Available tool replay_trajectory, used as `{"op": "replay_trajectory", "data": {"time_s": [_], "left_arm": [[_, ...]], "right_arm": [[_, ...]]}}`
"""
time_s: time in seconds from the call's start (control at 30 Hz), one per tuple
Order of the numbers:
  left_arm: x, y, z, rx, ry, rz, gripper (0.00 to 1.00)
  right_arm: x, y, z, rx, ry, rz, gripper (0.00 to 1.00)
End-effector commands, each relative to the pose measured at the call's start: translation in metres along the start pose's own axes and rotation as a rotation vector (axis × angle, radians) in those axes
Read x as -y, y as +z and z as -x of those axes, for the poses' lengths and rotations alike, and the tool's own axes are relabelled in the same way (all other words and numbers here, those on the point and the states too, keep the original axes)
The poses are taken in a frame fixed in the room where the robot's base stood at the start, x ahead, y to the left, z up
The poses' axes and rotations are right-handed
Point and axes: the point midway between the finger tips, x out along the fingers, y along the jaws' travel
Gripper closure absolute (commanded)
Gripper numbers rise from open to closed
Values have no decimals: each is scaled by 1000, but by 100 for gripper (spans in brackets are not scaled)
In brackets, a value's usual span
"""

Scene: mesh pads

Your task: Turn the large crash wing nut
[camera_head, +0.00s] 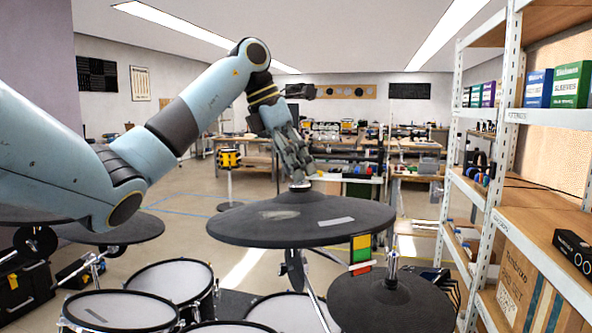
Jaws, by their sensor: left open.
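The large crash cymbal (270,224) is a wide dark mesh pad with a pale label strip, in the middle of the head view. Its wing nut (299,187) is a small light-grey piece at the top centre of the pad, partly hidden by my fingers. My left gripper (299,168) points down from above with its fingers open, right over the nut. I cannot tell whether the fingers touch the nut. My right gripper is not in view.
A smaller dark cymbal (391,303) is at lower right and another dark pad (112,231) at left. Several white drum pads (170,281) lie below. A metal shelf (507,120) with boxes stands at right. Workbenches are at the back.

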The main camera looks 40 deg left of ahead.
Motion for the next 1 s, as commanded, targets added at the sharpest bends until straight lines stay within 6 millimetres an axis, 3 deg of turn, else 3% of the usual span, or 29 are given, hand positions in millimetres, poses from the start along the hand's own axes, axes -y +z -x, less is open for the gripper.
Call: {"op": "replay_trajectory", "data": {"time_s": [0.13,0.4,0.8,1.0], "left_arm": [[0,0,-9,0,0,-1,37],[0,0,-10,0,0,-1,38],[0,0,-10,1,0,-1,90],[0,0,-10,1,-4,-9,92]], "right_arm": [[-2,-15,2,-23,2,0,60],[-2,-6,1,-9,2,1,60],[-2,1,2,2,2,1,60],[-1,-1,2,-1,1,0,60]]}}
